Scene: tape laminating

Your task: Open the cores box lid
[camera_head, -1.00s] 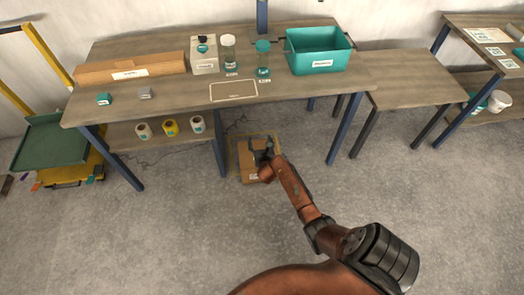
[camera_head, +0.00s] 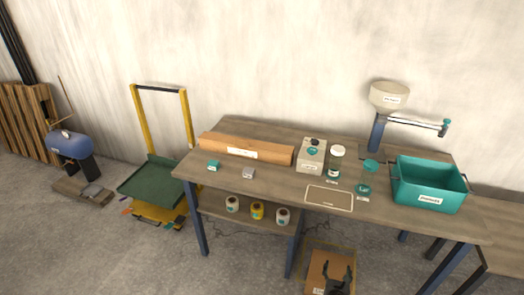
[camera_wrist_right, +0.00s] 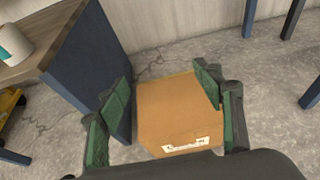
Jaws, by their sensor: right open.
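A brown cardboard box (camera_head: 318,268) stands on the floor under the front edge of the workbench. Its top looks closed, and it has a white label too small to read. In the right wrist view the box (camera_wrist_right: 170,108) shows its flat top and the label at its near side. My right gripper (camera_head: 340,272) is over the right part of the box in the head view. In the wrist view my right gripper (camera_wrist_right: 163,95) is open, with its green-padded fingers on either side of the box and nothing held. Contact with the box cannot be told. My left gripper is not in view.
The workbench (camera_head: 270,180) carries a long brown carton (camera_head: 246,149), jars and a teal bin (camera_head: 428,185). Its blue leg (camera_wrist_right: 90,70) stands close left of the box. Several rolls (camera_head: 257,211) sit on the lower shelf. A green cart (camera_head: 155,180) is at left.

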